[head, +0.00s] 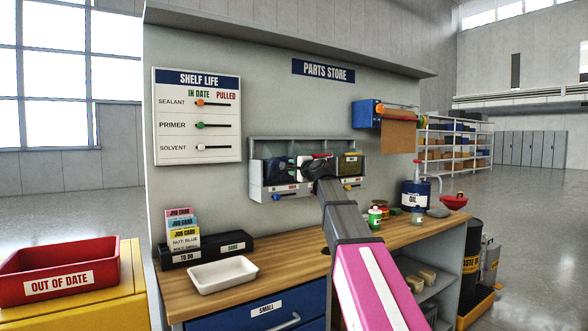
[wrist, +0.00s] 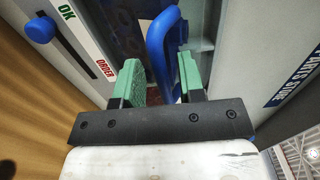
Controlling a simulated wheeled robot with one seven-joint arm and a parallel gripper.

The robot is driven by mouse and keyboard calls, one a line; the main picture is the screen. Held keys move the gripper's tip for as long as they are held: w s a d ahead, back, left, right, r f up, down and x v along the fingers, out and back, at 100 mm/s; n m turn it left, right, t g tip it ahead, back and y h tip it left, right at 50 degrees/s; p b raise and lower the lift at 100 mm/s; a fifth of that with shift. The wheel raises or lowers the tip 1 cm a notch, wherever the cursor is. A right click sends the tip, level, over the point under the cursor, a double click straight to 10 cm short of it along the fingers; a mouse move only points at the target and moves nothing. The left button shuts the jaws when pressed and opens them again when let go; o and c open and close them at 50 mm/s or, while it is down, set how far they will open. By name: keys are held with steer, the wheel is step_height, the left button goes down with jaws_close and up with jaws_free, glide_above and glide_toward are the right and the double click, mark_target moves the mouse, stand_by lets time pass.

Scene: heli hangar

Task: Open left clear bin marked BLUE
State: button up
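The wall bin unit (head: 256,179) hangs under the PARTS STORE sign. Its left clear bin (head: 277,170) looks dark blue inside; the marking on it is too small to read. My gripper (head: 305,163) is at the front of the unit, just right of that bin, and my arm hides the unit's middle. In the wrist view, a blue handle (wrist: 157,45) stands between the green fingertips of my gripper (wrist: 160,85). The fingers are apart, with a clear gap on the left finger's side; the right finger is close to the handle. I cannot tell whether it touches.
A blue slider (wrist: 40,30) with OK and ORDER labels is beside the handle. The right bin (head: 350,164) has a yellow label. Below are the wooden workbench (head: 290,252), a white tray (head: 222,274), job cards (head: 183,232) and an oil can (head: 415,195). A red OUT OF DATE bin (head: 60,272) is left.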

steer(key=shift+s, duration=0.1)
steer(key=v, duration=1)
steer(key=shift+s+d, duration=0.25)
